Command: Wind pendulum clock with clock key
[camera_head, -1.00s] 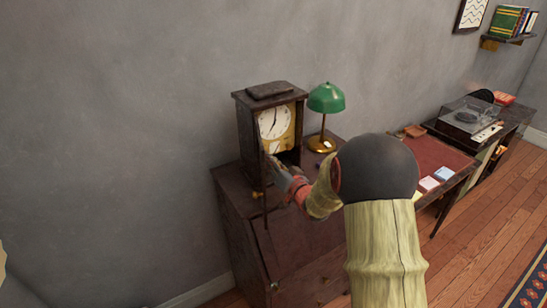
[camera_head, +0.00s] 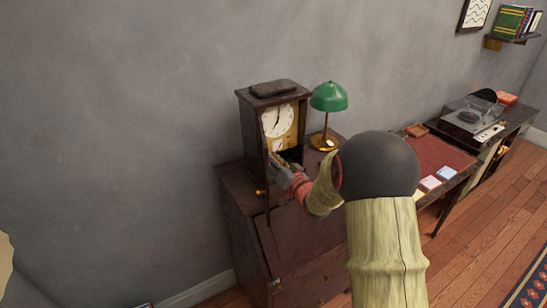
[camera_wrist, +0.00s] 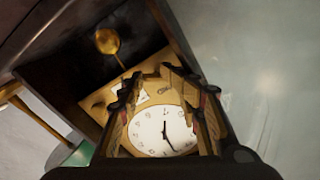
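The pendulum clock (camera_head: 276,128) stands upright on a dark wooden cabinet, its lower front open. In the wrist view its white dial (camera_wrist: 163,130) appears upside down, with the brass pendulum bob (camera_wrist: 108,40) in the dark case beyond. My gripper (camera_head: 281,160) is at the clock's front, just below the dial. In the wrist view its two fingers (camera_wrist: 153,82) flank the dial with a gap between them, and look open. I cannot make out the clock key for certain; a small dark key-shaped mark shows between the fingers. Whether the fingertips touch the clock is unclear.
A green-shaded brass lamp (camera_head: 328,97) stands close to the clock's right. The cabinet (camera_head: 240,210) is below. A red-topped desk (camera_head: 440,158) and a record player (camera_head: 474,114) are further right. The wall is close behind the clock; wooden floor is free at right.

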